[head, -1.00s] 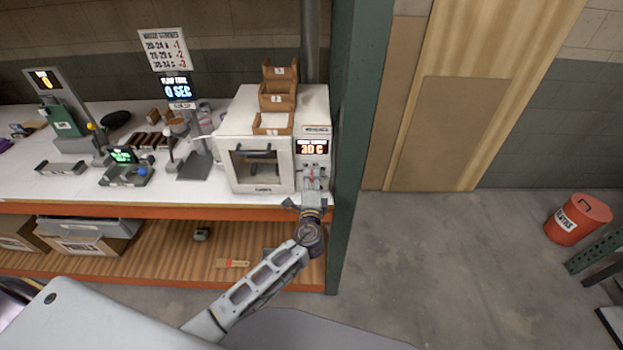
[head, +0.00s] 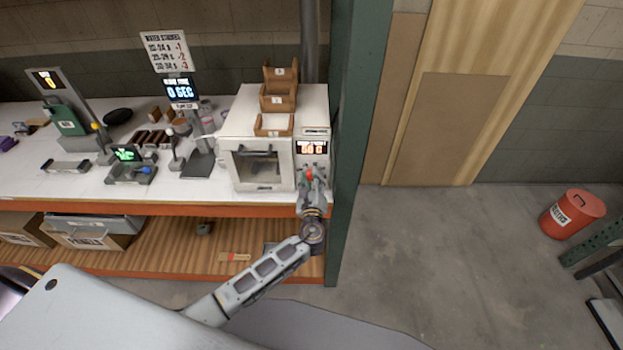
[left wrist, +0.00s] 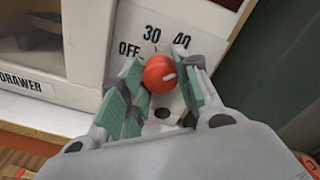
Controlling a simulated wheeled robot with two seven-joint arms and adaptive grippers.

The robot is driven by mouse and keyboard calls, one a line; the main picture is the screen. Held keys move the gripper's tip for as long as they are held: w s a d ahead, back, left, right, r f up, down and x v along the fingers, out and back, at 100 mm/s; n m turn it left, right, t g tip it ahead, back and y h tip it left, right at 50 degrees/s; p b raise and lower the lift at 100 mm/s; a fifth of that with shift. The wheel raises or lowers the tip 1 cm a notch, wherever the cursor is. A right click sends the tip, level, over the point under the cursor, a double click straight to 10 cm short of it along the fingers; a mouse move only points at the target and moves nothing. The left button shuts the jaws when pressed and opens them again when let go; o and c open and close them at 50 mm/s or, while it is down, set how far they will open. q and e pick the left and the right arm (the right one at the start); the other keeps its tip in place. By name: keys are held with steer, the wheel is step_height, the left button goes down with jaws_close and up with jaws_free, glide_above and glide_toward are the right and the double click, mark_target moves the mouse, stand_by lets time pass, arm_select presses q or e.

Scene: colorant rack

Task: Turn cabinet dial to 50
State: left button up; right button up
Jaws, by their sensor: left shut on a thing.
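The cabinet dial is a red knob (left wrist: 159,72) on the white cabinet's (head: 262,111) front panel; a bit of it also shows in the head view (head: 309,174). In the left wrist view, the printed marks OFF, 30 and 40 stand around its far side. No 50 mark is visible there. A short white line on the knob lies toward its right side. My left gripper (left wrist: 160,80) is shut on the knob, with a green-padded finger on each side.
A green post (head: 357,120) stands close at the cabinet's right. The cabinet door (head: 257,165) with its dark handle is left of the dial. Wooden trays (head: 276,125) sit on the cabinet. Several bench devices stand farther left. The floor at right is clear up to a red bin (head: 572,215).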

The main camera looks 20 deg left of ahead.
arm_select(q)
steer(key=shift+m, duration=1.4)
steer(key=shift+f, duration=0.1)
steer(key=o, duration=1.1)
steer(key=shift+c, duration=0.2)
steer(key=shift+s, duration=0.1)
steer(key=v, duration=1.2)
